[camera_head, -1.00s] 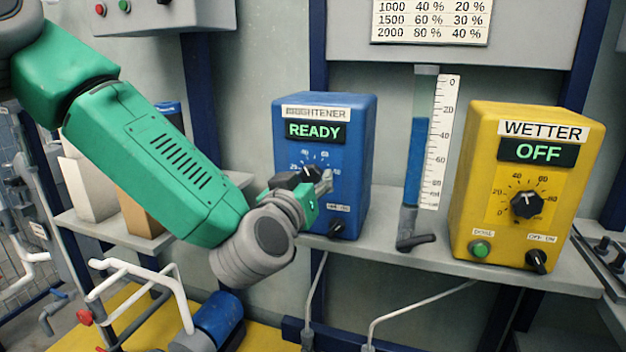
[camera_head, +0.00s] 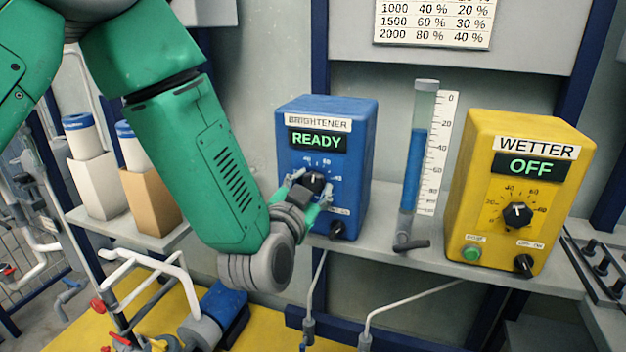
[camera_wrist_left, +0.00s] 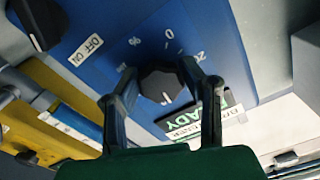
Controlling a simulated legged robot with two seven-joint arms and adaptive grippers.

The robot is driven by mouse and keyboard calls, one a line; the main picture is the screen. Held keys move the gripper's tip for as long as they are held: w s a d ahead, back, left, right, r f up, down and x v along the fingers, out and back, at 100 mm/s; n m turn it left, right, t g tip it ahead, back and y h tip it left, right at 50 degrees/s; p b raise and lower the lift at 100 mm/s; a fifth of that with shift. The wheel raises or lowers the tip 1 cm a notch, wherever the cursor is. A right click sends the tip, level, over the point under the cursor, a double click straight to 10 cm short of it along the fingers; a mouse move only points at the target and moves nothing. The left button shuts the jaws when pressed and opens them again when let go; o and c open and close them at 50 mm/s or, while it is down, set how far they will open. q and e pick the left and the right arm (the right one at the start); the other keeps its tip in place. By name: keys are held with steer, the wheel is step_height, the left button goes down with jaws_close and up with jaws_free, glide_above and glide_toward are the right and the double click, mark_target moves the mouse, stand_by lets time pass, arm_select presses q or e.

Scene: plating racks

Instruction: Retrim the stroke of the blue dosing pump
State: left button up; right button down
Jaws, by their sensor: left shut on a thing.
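The blue dosing pump (camera_head: 355,155), labelled BRIGHTENER, stands on the grey shelf with its display reading READY. Its black stroke knob (camera_head: 313,182) sits mid-front below the display, inside a ring of scale marks. My left gripper (camera_head: 312,196) is at the pump's front, shut on this knob. In the left wrist view the two fingers (camera_wrist_left: 170,85) flank the knob (camera_wrist_left: 163,86), one on each side. The pump's lower OFF-ON switch (camera_head: 338,230) is clear of the gripper. The green button is not visible on the blue pump. My right gripper is not in view.
A yellow WETTER pump (camera_head: 480,150) reading OFF stands at the right. Between the pumps is a blue-filled measuring tube (camera_head: 414,165) with a scale and a lever valve (camera_head: 411,244). A printed table (camera_head: 433,22) hangs above. White and tan containers (camera_head: 150,195) stand left; pipes run below.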

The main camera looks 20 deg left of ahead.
arm_select(q)
steer(key=shift+s+d+f, duration=0.1)
steer(key=shift+f, duration=0.15)
steer(key=o, duration=1.2)
steer(key=shift+c, duration=0.2)
steer(key=shift+r, duration=0.1)
steer(key=s, duration=0.7)
steer(key=shift+s, duration=0.2)
